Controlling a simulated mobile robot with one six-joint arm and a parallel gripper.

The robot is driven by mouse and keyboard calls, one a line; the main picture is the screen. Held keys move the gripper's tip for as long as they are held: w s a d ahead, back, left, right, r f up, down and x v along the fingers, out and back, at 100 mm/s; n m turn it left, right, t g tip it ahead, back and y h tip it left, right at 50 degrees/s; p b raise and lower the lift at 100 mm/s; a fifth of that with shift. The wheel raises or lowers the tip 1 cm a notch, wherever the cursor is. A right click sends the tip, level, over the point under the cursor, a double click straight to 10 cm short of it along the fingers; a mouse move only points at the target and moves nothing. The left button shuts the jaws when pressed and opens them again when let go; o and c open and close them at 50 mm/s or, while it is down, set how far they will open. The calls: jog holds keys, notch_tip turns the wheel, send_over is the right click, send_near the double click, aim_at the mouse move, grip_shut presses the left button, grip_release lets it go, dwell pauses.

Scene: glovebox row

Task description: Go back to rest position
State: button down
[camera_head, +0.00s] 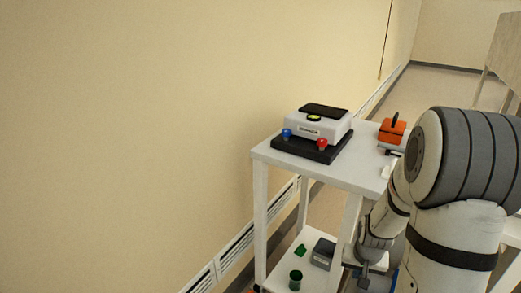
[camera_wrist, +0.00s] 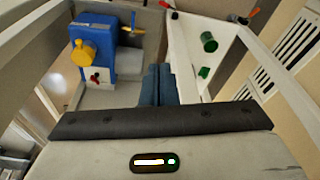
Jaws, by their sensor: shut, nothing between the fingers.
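My gripper (camera_head: 364,275) hangs low in the head view, beside the lower shelf of the white cart (camera_head: 262,160). My arm fills the right side of that view and covers part of the cart. In the wrist view the two dark blue-grey fingers of my gripper (camera_wrist: 158,85) lie side by side, shut, with nothing between them.
A white device (camera_head: 318,126) on a black base and an orange box (camera_head: 392,131) stand on the cart top. The lower shelf holds a green cup (camera_head: 295,280), a green piece (camera_head: 300,250) and a grey box (camera_head: 322,253). A blue machine (camera_wrist: 92,65) shows in the wrist view.

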jog(key=s+a+r+n+p, duration=0.1)
jog(key=s+a+r+p, duration=0.3)
jog(key=r, duration=0.7)
jog(key=s+a+r+n+p, duration=0.1)
jog(key=s+a+r+p, duration=0.3)
jog(key=r, duration=0.7)
jog(key=s+a+r+n+p, duration=0.1)
jog(key=s+a+r+p, duration=0.3)
jog(key=r, duration=0.8)
jog(key=s+p, duration=0.2)
jog(key=s, duration=0.1)
jog(key=shift+a+n+y, duration=0.2)
jog(key=shift+n+y, duration=0.2)
jog(key=shift+r, duration=0.1)
